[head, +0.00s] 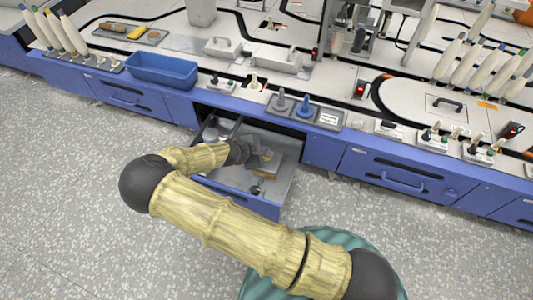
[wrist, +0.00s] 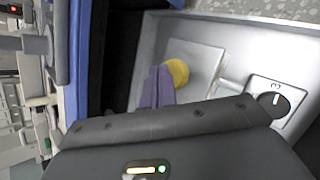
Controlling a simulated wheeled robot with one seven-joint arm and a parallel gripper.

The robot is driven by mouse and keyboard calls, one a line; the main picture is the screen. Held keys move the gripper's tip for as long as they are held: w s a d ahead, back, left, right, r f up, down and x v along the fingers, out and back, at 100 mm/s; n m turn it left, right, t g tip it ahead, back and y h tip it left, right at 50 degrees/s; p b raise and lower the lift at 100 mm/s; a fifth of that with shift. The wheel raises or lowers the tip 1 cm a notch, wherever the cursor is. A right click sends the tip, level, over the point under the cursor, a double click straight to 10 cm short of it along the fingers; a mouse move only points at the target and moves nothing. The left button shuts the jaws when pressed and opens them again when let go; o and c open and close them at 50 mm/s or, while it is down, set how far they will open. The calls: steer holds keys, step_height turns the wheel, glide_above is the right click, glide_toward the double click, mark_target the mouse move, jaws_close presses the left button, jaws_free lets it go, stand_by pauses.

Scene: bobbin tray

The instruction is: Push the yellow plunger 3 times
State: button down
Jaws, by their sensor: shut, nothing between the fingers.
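The yellow plunger (wrist: 177,72) shows its round yellow top on a pale square plate inside an open drawer (wrist: 228,22). My gripper (wrist: 158,76) is shut and empty. Its purple-grey fingers reach to the left edge of the yellow top and cover a little of it in the wrist view. I cannot tell whether they touch it. In the head view my gripper (head: 264,158) is down inside the open drawer (head: 283,188), and the plunger is hard to make out beside it.
A black dial (wrist: 273,100) sits in the drawer, right of the plunger. The blue cabinet front and countertop (head: 375,143) rise behind the drawer. A blue bin (head: 162,70) and a tray with grey and blue knobs (head: 328,118) stand on the counter. The floor in front is clear.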

steer(key=shift+f+b, duration=0.3)
steer(key=shift+f, duration=0.55)
stand_by(0.9)
steer(key=shift+r+p, duration=1.45)
step_height(320, 180, up, 5)
steer(key=p, duration=0.5)
steer(key=shift+d, duration=0.1)
stand_by(0.5)
